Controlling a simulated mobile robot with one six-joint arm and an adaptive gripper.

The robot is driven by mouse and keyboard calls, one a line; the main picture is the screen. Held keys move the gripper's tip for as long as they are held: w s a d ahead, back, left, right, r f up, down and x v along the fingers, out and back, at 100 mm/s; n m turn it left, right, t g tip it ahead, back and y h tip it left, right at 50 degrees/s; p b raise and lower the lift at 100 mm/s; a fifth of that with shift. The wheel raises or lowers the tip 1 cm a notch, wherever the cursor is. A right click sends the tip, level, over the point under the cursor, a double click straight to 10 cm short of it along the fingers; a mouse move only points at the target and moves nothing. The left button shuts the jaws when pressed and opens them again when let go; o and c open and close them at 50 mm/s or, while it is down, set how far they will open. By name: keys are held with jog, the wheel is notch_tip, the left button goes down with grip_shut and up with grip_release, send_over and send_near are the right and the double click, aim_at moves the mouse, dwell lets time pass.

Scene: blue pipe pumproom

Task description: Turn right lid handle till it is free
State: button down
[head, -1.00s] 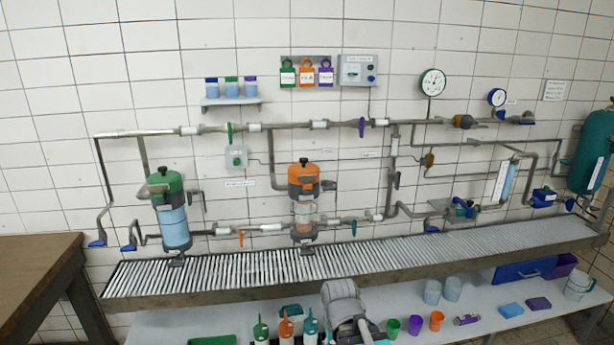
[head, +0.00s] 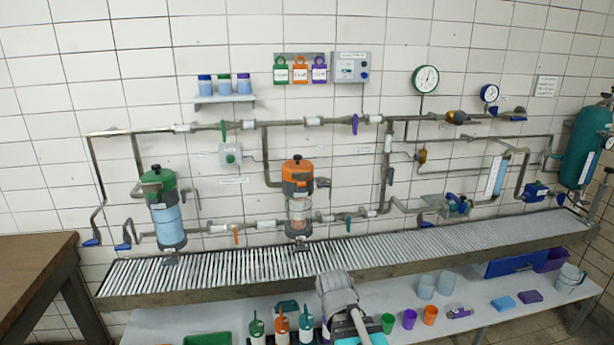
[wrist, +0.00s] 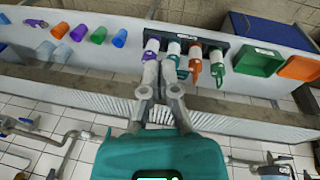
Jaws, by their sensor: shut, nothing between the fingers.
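In the head view, two clear canisters stand before the wall pipes. The right one has an orange lid (head: 298,175) with a black knob on top and a small dark handle (head: 323,182) at its right side. The left one has a green lid (head: 158,181) with a dark knob. My gripper (wrist: 160,64) shows in the wrist view with its grey fingers together and empty. It is apart from both lids. The lids do not show clearly in the wrist view.
A ribbed grating (head: 230,268) runs below the canisters. A lower bench (head: 180,324) carries bottles, cups and a green tray (head: 208,339). Pipes with coloured valve levers run around the canisters. A wooden table (head: 30,262) stands at the left.

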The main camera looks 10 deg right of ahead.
aim_at(306, 175)
jog(key=w+d+r+n+t+h+p, duration=0.2)
jog(key=w+d+r+n+t+h, duration=0.15)
jog(key=w+r+n+t, duration=0.3)
jog(key=w+d+r+n+t+h+p, duration=0.2)
jog(key=w+d+r+n+t, duration=0.15)
jog(key=w+r+n, duration=0.4)
jog(key=w+a+r+n+t+y+p, duration=0.2)
jog(key=w+a+r+n+t+y, duration=0.1)
jog(key=n, duration=0.7)
jog(key=w+a+r+n+t+y+p, duration=0.2)
jog(key=w+a+r+n+t+y, duration=0.1)
jog(key=w+r+n, duration=0.5)
jog(key=shift+a+r+n+y, duration=0.55)
jog(key=shift+a+r+n, duration=0.3)
jog(key=shift+n, duration=0.35)
jog(key=shift+w, duration=0.15)
jog(key=w, duration=1.3)
jog(key=shift+w, duration=0.4)
jog(key=shift+a, duration=0.15)
